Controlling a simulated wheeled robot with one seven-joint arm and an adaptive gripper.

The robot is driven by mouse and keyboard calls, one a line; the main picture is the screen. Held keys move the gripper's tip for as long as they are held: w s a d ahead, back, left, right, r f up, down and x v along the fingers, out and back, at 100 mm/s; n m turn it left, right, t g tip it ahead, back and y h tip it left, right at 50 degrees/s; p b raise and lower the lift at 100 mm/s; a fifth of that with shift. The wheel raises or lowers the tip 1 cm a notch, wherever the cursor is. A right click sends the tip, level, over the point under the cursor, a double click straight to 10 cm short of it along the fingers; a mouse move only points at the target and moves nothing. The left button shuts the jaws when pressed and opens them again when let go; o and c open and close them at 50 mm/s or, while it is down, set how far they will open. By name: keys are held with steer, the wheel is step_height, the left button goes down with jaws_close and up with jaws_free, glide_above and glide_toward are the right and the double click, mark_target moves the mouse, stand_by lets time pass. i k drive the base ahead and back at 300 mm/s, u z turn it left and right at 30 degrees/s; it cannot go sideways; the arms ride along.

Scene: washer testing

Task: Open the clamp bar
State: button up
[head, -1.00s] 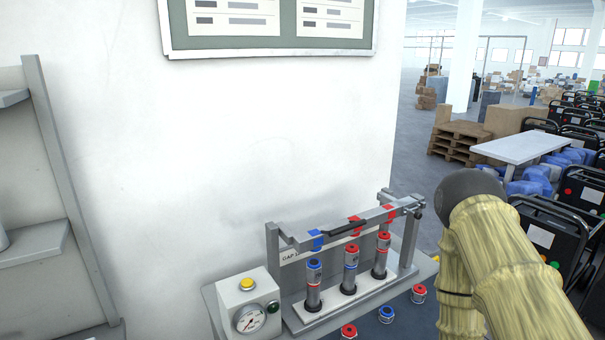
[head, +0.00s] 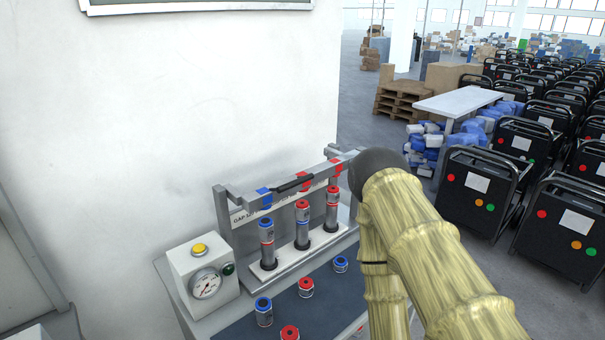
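The clamp bar (head: 318,177) is a grey bar with a black handle (head: 292,184) and blue and red marks. It runs across the top of a grey test stand (head: 222,215), above three upright cylinders (head: 302,225) with blue or red caps. The bar's right end meets the stand's right post, partly hidden by the dark rounded joint of my arm. My bamboo-textured arm fills the lower right and hides the right part of the bench. My gripper is not in view, so its state does not show.
A white box (head: 202,272) with a gauge and yellow button stands left of the stand. Several loose red and blue fittings (head: 264,312) are on the dark mat (head: 325,295) in front. A white wall (head: 180,110) is behind. Black wheeled machines (head: 490,190) stand right.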

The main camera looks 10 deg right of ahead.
mark_target(262, 199)
steer(key=u, duration=0.85)
steer(key=k, duration=0.55)
steer(key=z, duration=0.5)
